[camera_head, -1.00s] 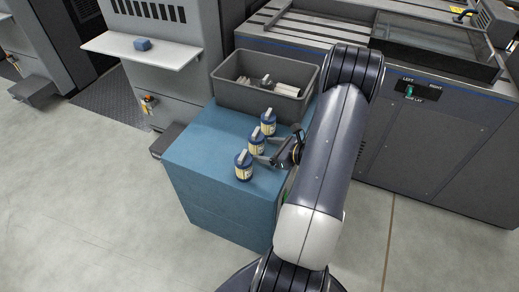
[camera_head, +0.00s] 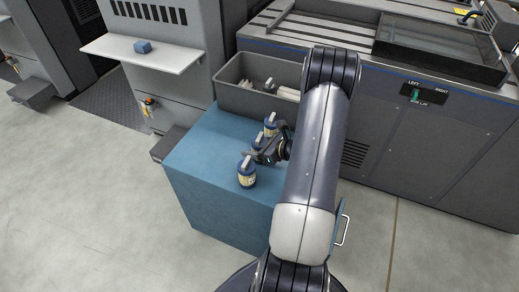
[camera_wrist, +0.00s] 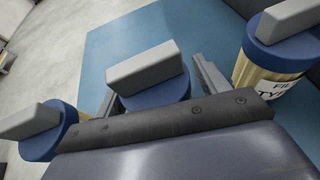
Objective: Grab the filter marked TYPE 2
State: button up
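Several filters with blue caps, pale bodies and grey top handles stand in a row on a blue cabinet (camera_head: 205,165). In the head view the near filter (camera_head: 247,173) and far filter (camera_head: 270,124) show; the middle one is mostly hidden by my gripper (camera_head: 262,154). In the wrist view the middle filter (camera_wrist: 150,80) stands between my fingers, which look apart with gaps beside its cap. A left filter (camera_wrist: 42,135) and a right filter (camera_wrist: 270,75) flank it. The right one's label shows only "FIL" and "TY"; no type number is readable.
A grey bin (camera_head: 235,98) with pale and dark items stands at the back of the cabinet. A large grey machine (camera_head: 440,140) is close on the right. A white shelf (camera_head: 170,58) holds a small blue block (camera_head: 144,46).

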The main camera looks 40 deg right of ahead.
jog(key=c, duration=0.9)
